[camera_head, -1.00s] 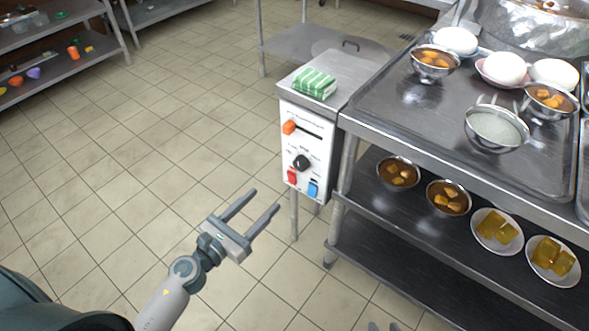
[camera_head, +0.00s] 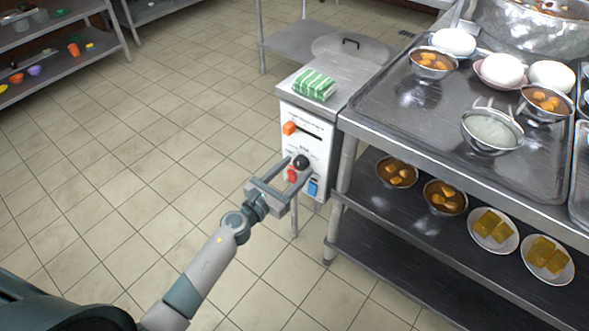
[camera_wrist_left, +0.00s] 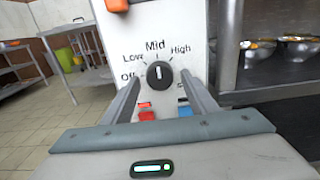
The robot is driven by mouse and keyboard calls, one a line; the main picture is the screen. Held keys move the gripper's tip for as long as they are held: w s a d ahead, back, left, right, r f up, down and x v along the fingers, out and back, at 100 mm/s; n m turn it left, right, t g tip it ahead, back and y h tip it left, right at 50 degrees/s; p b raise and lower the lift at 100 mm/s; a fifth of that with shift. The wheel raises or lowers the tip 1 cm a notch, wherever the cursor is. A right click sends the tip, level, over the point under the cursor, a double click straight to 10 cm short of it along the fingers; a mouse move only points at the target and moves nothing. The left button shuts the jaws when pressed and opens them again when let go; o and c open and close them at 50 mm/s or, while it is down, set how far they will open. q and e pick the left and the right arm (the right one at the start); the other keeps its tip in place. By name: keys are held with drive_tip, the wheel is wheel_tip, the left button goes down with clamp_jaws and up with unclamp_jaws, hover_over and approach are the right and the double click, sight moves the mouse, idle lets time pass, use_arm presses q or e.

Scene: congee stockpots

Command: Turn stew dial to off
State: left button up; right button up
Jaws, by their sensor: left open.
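The stew dial is a round black knob (camera_head: 301,162) on the white front panel (camera_head: 318,140) of a metal unit. In the left wrist view the dial (camera_wrist_left: 159,74) has the labels Off, Low, Mid and High around its upper side, and its white mark points up toward Mid. My left gripper (camera_head: 289,168) is open in front of the panel. In the left wrist view its fingers reach to either side of the dial, with visible gaps. I cannot tell whether the tips touch the panel. My right gripper does not show.
A red switch (camera_wrist_left: 147,115) and a blue switch (camera_wrist_left: 185,111) sit below the dial. An orange knob (camera_head: 289,128) is above it. A green striped cloth (camera_head: 314,85) lies on top of the unit. A steel table (camera_head: 440,150) with bowls stands close on the right. Open tiled floor is on the left.

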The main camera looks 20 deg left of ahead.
use_arm(q)
drive_tip(key=shift+w, duration=0.15)
drive_tip(key=c, duration=1.1)
drive_tip(key=shift+o, duration=0.2)
